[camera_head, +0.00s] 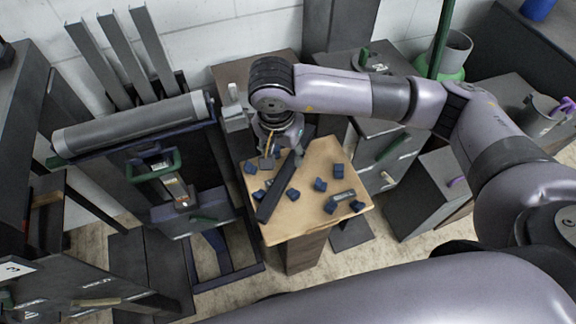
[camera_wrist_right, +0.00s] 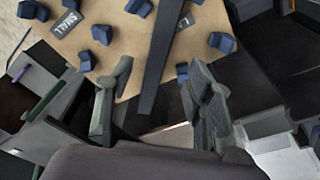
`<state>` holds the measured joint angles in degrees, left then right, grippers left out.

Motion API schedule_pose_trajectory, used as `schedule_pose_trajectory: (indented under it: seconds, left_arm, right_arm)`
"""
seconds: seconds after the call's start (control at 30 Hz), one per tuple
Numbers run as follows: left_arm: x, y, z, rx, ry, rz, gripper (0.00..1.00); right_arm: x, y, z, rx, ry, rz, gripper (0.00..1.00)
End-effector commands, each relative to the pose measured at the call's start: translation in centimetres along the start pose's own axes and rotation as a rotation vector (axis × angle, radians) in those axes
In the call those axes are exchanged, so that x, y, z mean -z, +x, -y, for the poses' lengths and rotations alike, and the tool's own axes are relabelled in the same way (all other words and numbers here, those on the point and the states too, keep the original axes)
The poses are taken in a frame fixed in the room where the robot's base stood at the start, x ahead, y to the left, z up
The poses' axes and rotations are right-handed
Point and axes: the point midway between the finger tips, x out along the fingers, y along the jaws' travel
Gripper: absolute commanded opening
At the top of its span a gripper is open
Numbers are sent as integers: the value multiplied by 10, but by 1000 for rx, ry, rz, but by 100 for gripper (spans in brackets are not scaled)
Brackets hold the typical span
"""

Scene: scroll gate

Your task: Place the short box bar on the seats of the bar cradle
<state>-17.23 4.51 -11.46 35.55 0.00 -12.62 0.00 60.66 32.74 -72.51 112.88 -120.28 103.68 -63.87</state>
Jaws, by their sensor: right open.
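A long dark grey bar (camera_head: 275,190) lies across the wooden tabletop, among small blue blocks. It also shows in the right wrist view (camera_wrist_right: 160,55), running down between the fingers. My right gripper (camera_head: 281,150) is at the far end of the bar; in the right wrist view it (camera_wrist_right: 160,100) is open, with a finger on each side of the bar and gaps beside it. Several blue blocks (camera_head: 320,184) stand on the tabletop, perhaps the cradle seats; I cannot tell which belong to the bar cradle. My left gripper is not in view.
The wooden tabletop (camera_head: 348,190) carries a plate marked SMALL (camera_wrist_right: 67,23) and another partly hidden plate (camera_wrist_right: 185,22). A grey roll (camera_head: 130,125) lies on a dark stand at left. Drawer cabinets (camera_head: 385,165) stand to the right.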

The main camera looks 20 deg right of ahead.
Motion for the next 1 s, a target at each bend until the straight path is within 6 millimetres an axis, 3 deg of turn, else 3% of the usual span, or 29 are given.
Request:
schedule_pose_trajectory:
  seconds: [0.1, 0.37, 0.63, 0.93, 1.0]
  left_arm:
    - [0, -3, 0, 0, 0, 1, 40]
    - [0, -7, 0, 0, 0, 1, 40]
    - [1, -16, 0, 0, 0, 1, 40]
    - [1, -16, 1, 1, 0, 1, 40]
    - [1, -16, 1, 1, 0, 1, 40]
  right_arm:
    - [0, 18, -1, -3, 1, 2, 48]
    - [2, 36, -1, -3, 2, 2, 48]
    - [8, 74, -1, -2, 1, 2, 48]
    - [8, 81, 0, 1, -1, 1, 48]
    - [8, 81, 0, 1, 0, 1, 44]
